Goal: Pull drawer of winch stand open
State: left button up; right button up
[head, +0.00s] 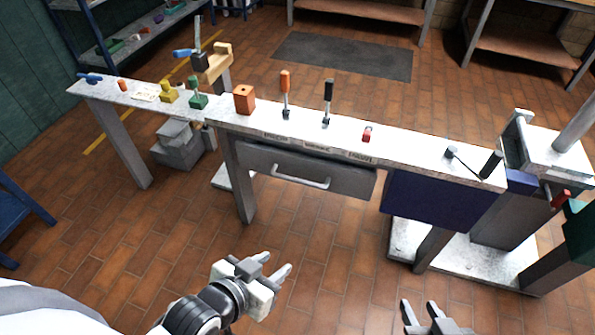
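The winch stand (410,153) is a long pale bench on grey legs. Its grey drawer (265,165) hangs under the left half of the top, and its front looks flush and closed. A light bar handle (299,178) sits across the drawer front. My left gripper (278,269) is in front of the drawer, lower in the picture, with its fingers apart and nothing between them. It is clear of the handle. My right gripper (420,308) is at the bottom edge, right of the drawer, with its fingers apart and empty.
On the top stand an orange block (244,99), an orange-handled lever (285,95), a black-handled lever (327,103) and a small red part (366,133). A blue panel (438,208) hangs right of the drawer. The tiled floor before the drawer is clear.

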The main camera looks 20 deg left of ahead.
aim_at(343, 177)
jog(key=u, duration=0.45)
jog(key=k, duration=0.55)
jog(key=u, duration=1)
jog(key=i, duration=1.15)
jog(key=z, duration=0.9)
